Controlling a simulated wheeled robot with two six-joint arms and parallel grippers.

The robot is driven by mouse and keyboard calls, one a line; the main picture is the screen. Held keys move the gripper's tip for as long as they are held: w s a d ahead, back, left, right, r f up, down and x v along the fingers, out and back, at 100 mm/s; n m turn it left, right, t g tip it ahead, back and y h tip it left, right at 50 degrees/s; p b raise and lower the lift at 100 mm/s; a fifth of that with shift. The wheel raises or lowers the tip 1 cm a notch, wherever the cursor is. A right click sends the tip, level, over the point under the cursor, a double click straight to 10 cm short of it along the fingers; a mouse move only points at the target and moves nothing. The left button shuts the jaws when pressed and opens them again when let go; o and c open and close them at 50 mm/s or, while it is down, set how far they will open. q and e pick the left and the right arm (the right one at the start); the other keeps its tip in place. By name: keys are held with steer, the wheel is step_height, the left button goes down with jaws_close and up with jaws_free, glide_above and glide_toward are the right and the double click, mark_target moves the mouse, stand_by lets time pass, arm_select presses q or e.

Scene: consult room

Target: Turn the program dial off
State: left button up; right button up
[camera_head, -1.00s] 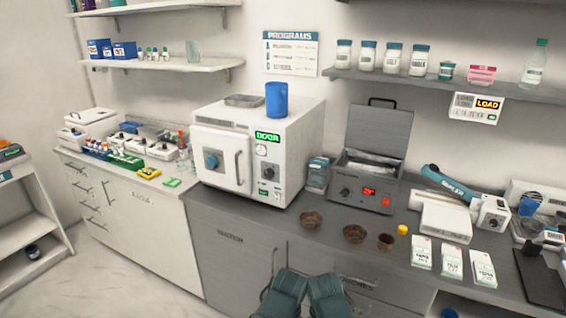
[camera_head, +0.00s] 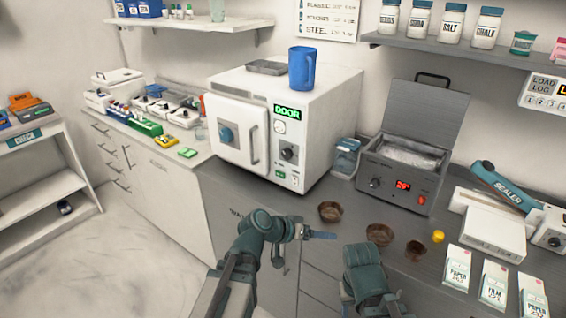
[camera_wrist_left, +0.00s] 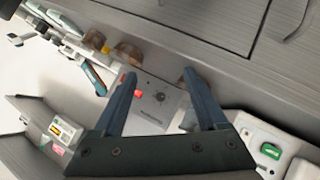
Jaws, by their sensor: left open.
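A white sterilizer box (camera_head: 285,105) stands on the counter, with a green display reading DOOR. On its front panel, right of the door, is a black dial (camera_head: 289,153); which way it points is too small to tell.
A grey heated bath (camera_head: 400,170) with its lid up, a knob and a red display stands to the right. Brown bowls (camera_head: 330,211) line the counter's front edge. A blue jug (camera_head: 302,68) stands on the sterilizer. The floor at left is clear.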

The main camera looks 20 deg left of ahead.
arm_select(q)
steer(key=w+a+r+n+t, duration=0.3)
steer(key=w+a+r+t, duration=0.25)
steer(key=a, duration=0.35)
steer(key=n+t+y+b, duration=0.1)
steer(key=n+t+y, duration=0.3)
steer(key=t, duration=0.1)
glide_toward(285, 155)
steer(key=shift+g, duration=0.25)
steer(key=x, duration=0.8)
steer(key=shift+r, duration=0.15)
jaws_close()
